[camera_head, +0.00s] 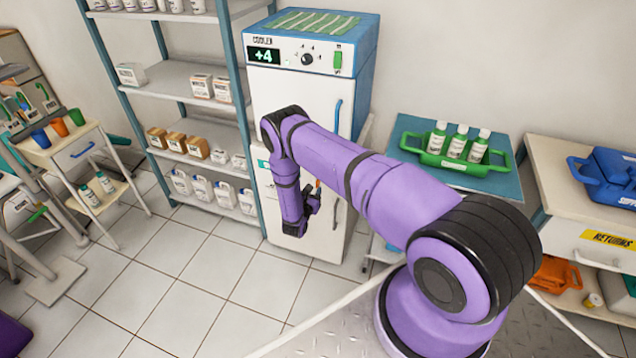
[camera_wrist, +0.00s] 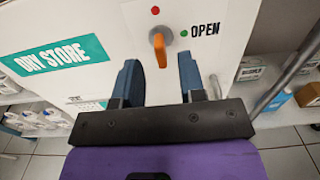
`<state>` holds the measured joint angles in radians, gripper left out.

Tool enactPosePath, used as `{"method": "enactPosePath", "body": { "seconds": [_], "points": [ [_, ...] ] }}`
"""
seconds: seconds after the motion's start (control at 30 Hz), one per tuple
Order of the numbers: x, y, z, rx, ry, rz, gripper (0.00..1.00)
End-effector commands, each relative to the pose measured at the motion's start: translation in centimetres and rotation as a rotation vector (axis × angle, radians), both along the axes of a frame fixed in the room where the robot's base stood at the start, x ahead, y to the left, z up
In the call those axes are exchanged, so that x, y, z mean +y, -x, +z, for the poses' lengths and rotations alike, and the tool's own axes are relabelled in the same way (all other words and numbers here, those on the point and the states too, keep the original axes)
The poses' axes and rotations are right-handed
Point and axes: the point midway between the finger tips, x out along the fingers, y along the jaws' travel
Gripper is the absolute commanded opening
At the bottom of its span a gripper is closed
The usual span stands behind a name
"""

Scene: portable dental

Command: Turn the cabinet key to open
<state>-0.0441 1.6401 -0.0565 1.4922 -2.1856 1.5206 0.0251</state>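The orange cabinet key (camera_wrist: 160,50) sits in a round metal lock on the white cabinet door (camera_wrist: 105,22). Its grip lies nearly upright in the wrist view, in line with a red dot (camera_wrist: 155,10). A green dot (camera_wrist: 184,33) and the word OPEN (camera_wrist: 205,29) are to its right. My gripper (camera_wrist: 160,66) is open, its two blue fingers spread either side of the key, with gaps on both sides. I cannot tell how deep the key is between them. In the head view my gripper (camera_head: 314,204) is at the cabinet front, which looks closed, with the orange key (camera_head: 318,185) just above it.
A teal DRY STORE label (camera_wrist: 60,54) is left of the lock. The cooler (camera_head: 290,105) is above the cabinet. Shelves of bottles and boxes (camera_head: 185,78) stand left. A table with a green bottle tray (camera_head: 455,165) stands right. The tiled floor (camera_head: 190,270) in front is clear.

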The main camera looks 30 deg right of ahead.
Motion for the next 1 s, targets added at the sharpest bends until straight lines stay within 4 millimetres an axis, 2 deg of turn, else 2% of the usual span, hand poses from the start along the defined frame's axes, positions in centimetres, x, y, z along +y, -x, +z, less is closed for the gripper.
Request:
{"method": "enactPosePath", "body": {
  "seconds": [0.1, 0.3, 0.73, 0.77, 0.9, 1.0],
  "points": [
    [-1.7, -1.3, 0.0, -0.001, -0.002, -0.003, 0.37],
    [-3.6, -2.8, 0.0, -0.001, -0.002, -0.001, 0.37],
    [-4.2, -3.3, 0.0, 0.001, -0.001, 0.0, 0.37],
    [-4.2, -3.3, 0.0, 0.001, -0.001, 0.0, 0.33],
    [-4.2, -3.3, 0.0, 0.001, -0.001, 0.0, 0.0],
    [-4.2, -3.3, 0.0, 0.001, -0.001, 0.0, 0.0]
  ]
}}
